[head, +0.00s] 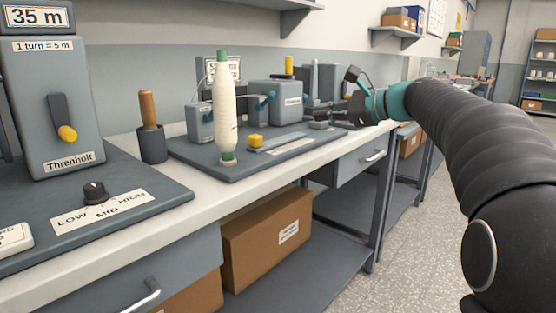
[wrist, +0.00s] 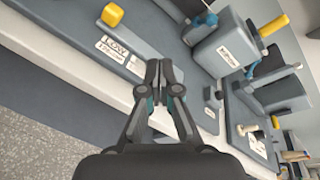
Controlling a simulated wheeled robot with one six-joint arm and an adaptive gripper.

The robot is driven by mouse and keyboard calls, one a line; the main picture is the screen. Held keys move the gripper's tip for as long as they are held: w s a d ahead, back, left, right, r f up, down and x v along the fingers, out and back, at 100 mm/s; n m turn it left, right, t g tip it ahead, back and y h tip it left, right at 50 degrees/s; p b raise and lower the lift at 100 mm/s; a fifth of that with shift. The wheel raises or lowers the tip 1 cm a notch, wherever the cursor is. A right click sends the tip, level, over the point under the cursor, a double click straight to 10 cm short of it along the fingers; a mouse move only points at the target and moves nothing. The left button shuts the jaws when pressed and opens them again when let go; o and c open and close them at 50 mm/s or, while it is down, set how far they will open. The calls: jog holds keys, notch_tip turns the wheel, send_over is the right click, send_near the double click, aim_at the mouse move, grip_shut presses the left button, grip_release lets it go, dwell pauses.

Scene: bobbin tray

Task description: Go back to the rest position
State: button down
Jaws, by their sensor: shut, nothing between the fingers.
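My gripper (head: 342,114) is over the right end of the bench, beside the far end of the dark tray board (head: 205,158). In the wrist view its fingers (wrist: 161,70) are together with nothing between them. A tall white bobbin (head: 226,110) with green ends stands upright on the board, well to the left of my gripper. A yellow knob (head: 256,141) sits on the board; a yellow knob (wrist: 112,14) also shows at the top of the wrist view. Whether the fingertips touch anything below is hard to tell.
A wooden-handled tool (head: 148,110) stands in a dark cup. A grey Threnholt unit (head: 58,110) with a lever is at the far left. A cardboard box (head: 265,240) is under the bench. The floor (head: 400,270) at the right is clear.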

jog(key=s+d+f+n+g+h, duration=0.2)
jog(key=s+f+n+h, duration=0.15)
jog(key=f, duration=0.55)
jog(key=s+d+f+n+g+h, duration=0.1)
jog(key=s+f+n+h, duration=0.15)
jog(key=s+f, duration=0.45)
jog(key=s+f+n+h, duration=0.2)
jog(key=s+f+n, duration=0.1)
jog(key=s, duration=0.5)
jog(key=s+d+f+n+h, duration=0.1)
jog(key=s+f+n, duration=0.3)
jog(key=s, duration=0.5)
jog(key=s+d+f+n+h, duration=0.1)
jog(key=s+f+n, duration=0.3)
jog(key=s, duration=0.5)
jog(key=shift+f+g+h, duration=0.3)
jog(key=shift+f+h, duration=0.6)
jog(key=shift+f, duration=0.45)
jog(key=shift+s, duration=0.1)
